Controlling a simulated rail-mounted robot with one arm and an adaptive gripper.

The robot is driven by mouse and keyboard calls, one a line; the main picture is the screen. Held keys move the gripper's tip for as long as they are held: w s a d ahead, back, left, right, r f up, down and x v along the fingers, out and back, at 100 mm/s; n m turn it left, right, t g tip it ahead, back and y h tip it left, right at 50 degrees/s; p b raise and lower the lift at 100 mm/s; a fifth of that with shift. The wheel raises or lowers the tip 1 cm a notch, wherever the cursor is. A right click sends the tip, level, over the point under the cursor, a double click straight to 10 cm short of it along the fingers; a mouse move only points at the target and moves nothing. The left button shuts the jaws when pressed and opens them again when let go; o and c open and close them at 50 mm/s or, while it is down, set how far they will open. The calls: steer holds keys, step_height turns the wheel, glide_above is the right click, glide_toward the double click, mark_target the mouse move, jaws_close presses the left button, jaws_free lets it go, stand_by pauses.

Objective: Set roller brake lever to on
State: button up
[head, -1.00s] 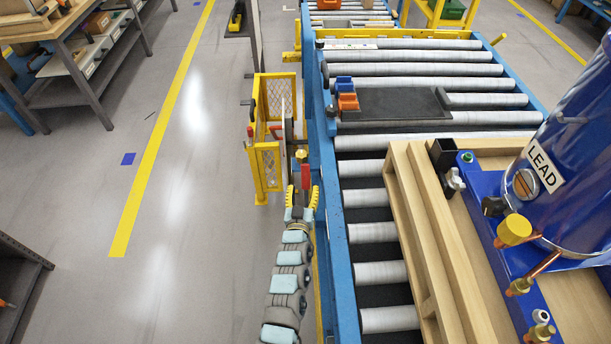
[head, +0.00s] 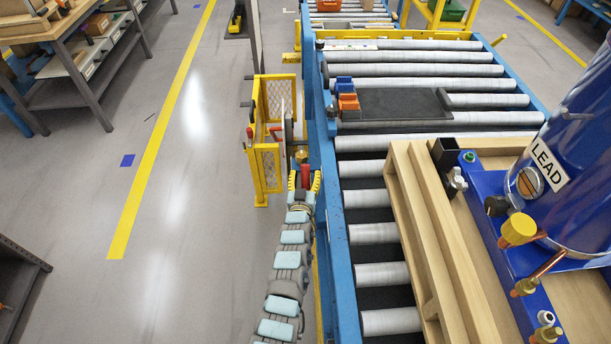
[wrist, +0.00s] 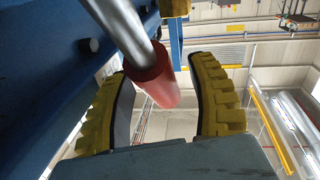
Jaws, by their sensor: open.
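The roller brake lever is a metal rod with a red grip; the red grip (head: 306,175) stands at the left side rail of the roller conveyor in the head view. In the wrist view the red grip (wrist: 153,84) hangs from its metal rod (wrist: 121,30) between my open fingers, with room visible beside the right finger. My gripper (head: 304,183) has yellow ribbed fingers, which also show in the wrist view (wrist: 165,100). They are open around the grip. I cannot tell whether the left finger touches it.
The blue conveyor rail (head: 335,235) runs close along the right of my arm. A yellow mesh guard (head: 266,165) stands just left of the gripper. A wooden pallet (head: 440,240) with a blue compressor (head: 580,150) sits on the rollers.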

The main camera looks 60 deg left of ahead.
jaws_close()
steer(key=shift+d, duration=0.15)
